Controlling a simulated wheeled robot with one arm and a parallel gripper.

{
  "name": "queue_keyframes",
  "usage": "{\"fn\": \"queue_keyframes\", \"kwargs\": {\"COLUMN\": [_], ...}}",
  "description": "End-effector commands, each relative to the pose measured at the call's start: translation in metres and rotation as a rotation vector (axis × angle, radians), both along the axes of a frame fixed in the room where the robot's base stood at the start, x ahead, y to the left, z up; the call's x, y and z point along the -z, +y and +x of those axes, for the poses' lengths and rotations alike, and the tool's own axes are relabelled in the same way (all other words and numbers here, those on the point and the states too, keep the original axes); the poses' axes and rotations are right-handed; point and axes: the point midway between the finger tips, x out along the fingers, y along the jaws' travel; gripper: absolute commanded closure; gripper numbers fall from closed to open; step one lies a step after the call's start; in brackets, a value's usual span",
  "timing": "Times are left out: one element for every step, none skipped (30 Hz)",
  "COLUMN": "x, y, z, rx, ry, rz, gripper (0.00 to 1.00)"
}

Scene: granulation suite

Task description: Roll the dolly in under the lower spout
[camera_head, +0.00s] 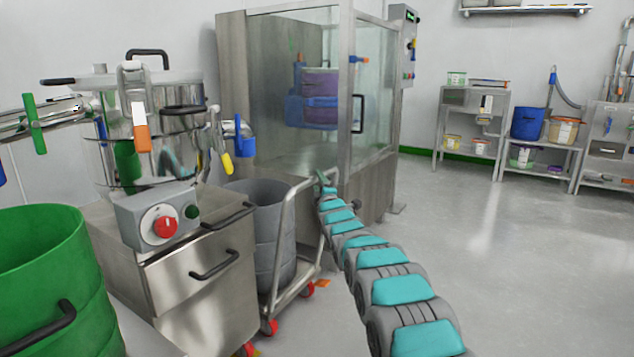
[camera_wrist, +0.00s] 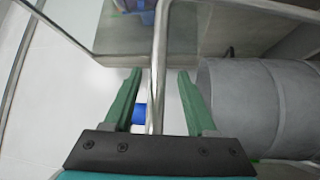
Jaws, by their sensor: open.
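The dolly (camera_head: 276,258) is a low tubular frame with red wheels and a raised push bar. It stands just right of the steel machine (camera_head: 205,285) and carries a grey drum (camera_head: 262,205), which also shows in the wrist view (camera_wrist: 255,105). My gripper (camera_head: 322,184) is at the top of the push bar. In the wrist view my gripper (camera_wrist: 159,75) is open, with a metal bar (camera_wrist: 159,45) passing between its green fingers, apparently the dolly's. Yellow (camera_head: 226,162) and blue (camera_head: 243,140) fittings hang off the machine's right side above the drum. I cannot tell which is the lower spout.
A green drum (camera_head: 45,265) stands at the front left. A glass-walled steel booth (camera_head: 285,100) stands close behind the dolly. Shelving (camera_head: 472,100) with tubs lines the back right. The floor (camera_head: 510,270) at right is clear.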

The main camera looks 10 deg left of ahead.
Motion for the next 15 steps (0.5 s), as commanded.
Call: {"fn": "queue_keyframes", "kwargs": {"x": [0.002,0.001,0.0,0.001,0.002,0.002,0.003,0.003,0.003,0.005,0.006,0.006,0.006,0.005,0.005], "y": [-0.001,-0.002,-0.004,-0.005,-0.006,-0.007,-0.008,-0.009,-0.01,-0.011,-0.012,-0.013,-0.014,-0.014,-0.015], "z": [-0.004,-0.007,-0.01,-0.013,-0.016,-0.019,-0.021,-0.023,-0.026,-0.028,-0.03,-0.032,-0.033,-0.035,-0.036], "rx": [0.0,-0.001,-0.002,-0.001,-0.001,-0.001,-0.001,-0.002,-0.002,-0.002,-0.002,-0.001,-0.001,-0.001,-0.001], "ry": [0.003,0.001,-0.001,0.0,0.002,0.002,0.002,0.0,0.0,0.001,0.002,0.002,0.002,0.001,0.0], "rz": [-0.001,0.0,0.0,0.0,-0.001,-0.001,-0.001,0.0,0.0,-0.001,0.0,0.0,-0.001,0.0,0.0], "gripper": [0.43,0.43,0.43,0.43,0.43,0.43,0.43,0.43,0.43,0.43,0.43,0.43,0.43,0.43,0.43]}}
